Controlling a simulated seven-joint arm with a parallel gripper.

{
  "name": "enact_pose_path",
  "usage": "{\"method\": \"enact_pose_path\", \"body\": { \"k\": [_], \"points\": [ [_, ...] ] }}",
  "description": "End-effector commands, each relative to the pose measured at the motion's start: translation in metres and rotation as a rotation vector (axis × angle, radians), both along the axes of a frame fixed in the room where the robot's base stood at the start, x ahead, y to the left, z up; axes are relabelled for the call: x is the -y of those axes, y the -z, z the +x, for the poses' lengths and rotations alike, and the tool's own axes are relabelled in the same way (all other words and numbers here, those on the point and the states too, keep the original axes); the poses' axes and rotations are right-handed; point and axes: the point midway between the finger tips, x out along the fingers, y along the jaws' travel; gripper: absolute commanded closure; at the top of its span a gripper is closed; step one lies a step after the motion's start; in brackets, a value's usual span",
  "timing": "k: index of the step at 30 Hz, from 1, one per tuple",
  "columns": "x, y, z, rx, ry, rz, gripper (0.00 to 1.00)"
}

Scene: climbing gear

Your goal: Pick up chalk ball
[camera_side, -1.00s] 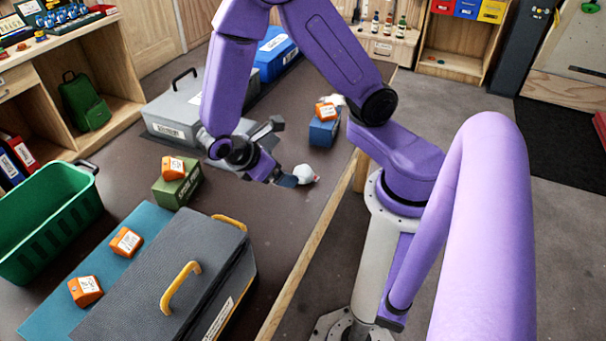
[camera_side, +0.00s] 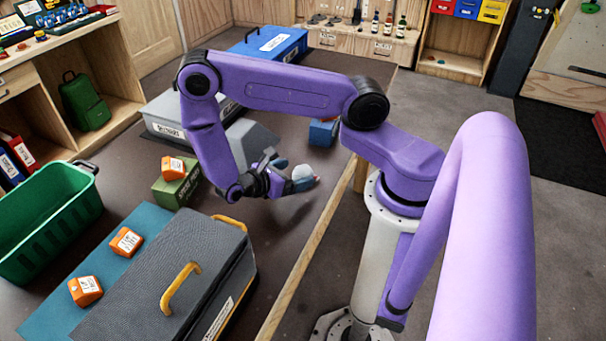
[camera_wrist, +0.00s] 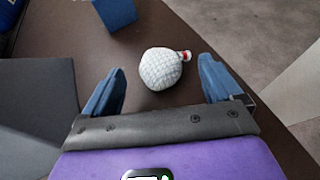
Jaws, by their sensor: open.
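The chalk ball (camera_wrist: 161,68) is a white, textured round ball with a small red-tipped neck. It lies on the dark brown table near its edge. In the side view the chalk ball (camera_side: 302,172) shows just beyond my gripper's fingers. My gripper (camera_side: 293,176) is low over the table. In the wrist view my gripper (camera_wrist: 158,88) is open, with its two blue fingers apart. The ball appears between and slightly ahead of the fingertips, and no contact shows.
A blue block (camera_wrist: 115,12) stands beyond the ball; it also shows in the side view (camera_side: 322,133). A grey case (camera_side: 165,115), a green box (camera_side: 178,186) with an orange block (camera_side: 173,168), a dark toolbox (camera_side: 165,275) and a green crate (camera_side: 45,235) stand around the table.

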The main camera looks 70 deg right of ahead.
Motion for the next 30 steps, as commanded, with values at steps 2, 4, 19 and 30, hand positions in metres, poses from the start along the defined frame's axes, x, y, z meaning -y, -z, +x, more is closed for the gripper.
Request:
{"method": "enact_pose_path", "body": {
  "k": [2,4,19,30],
  "points": [
    [0.008,0.004,-0.003,-0.002,0.001,-0.001,0.08],
    [0.017,0.009,-0.005,-0.001,0.003,-0.001,0.08],
    [0.041,0.02,-0.014,0.001,-0.001,0.001,0.08],
    [0.041,0.02,-0.014,0.0,0.0,0.001,0.63]
  ]
}}
